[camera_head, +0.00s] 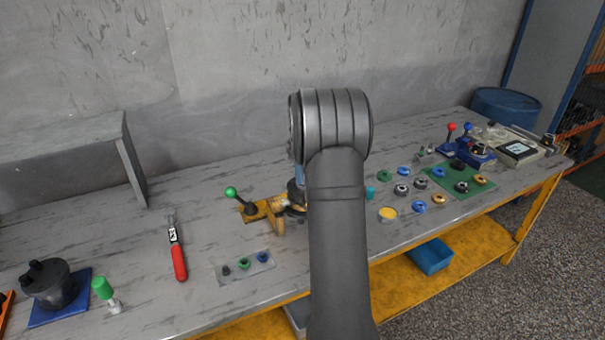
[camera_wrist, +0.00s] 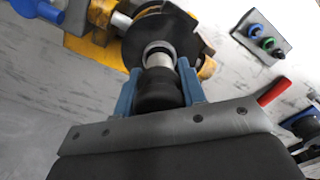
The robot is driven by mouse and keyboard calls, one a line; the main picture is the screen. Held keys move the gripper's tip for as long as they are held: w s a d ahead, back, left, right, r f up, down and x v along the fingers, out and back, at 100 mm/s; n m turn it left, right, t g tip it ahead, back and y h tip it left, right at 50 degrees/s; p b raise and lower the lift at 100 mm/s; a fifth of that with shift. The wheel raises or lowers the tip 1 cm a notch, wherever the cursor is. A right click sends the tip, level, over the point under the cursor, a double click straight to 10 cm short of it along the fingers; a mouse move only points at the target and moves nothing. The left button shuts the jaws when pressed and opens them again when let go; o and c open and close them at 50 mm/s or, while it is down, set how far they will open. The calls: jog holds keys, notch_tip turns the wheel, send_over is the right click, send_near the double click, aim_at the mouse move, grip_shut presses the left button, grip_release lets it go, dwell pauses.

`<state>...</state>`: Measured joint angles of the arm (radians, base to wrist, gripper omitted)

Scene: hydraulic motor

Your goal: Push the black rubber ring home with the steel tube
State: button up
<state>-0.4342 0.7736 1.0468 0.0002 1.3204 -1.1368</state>
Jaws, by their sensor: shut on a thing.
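My gripper (camera_wrist: 158,69) has its two blue fingers closed on the steel tube (camera_wrist: 159,60), which has a black, thicker part between the fingers. The tube's far end points at the dark round motor housing (camera_wrist: 185,36), held in a yellow fixture (camera_wrist: 80,48). A black ring (camera_wrist: 158,46) shows around the tube's far end, against the housing. I cannot tell how deep the ring sits, or whether the tube touches it. In the head view my arm hides the tube and the ring; the yellow fixture (camera_head: 278,226) shows beside the arm.
A green-knobbed lever (camera_head: 231,192) stands on the fixture. Several coloured rings and a green mat (camera_head: 470,190) are at right. A grey wall stands behind the bench.

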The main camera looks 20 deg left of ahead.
jog(key=shift+r, duration=3.1)
jog(key=shift+d+f, duration=0.1)
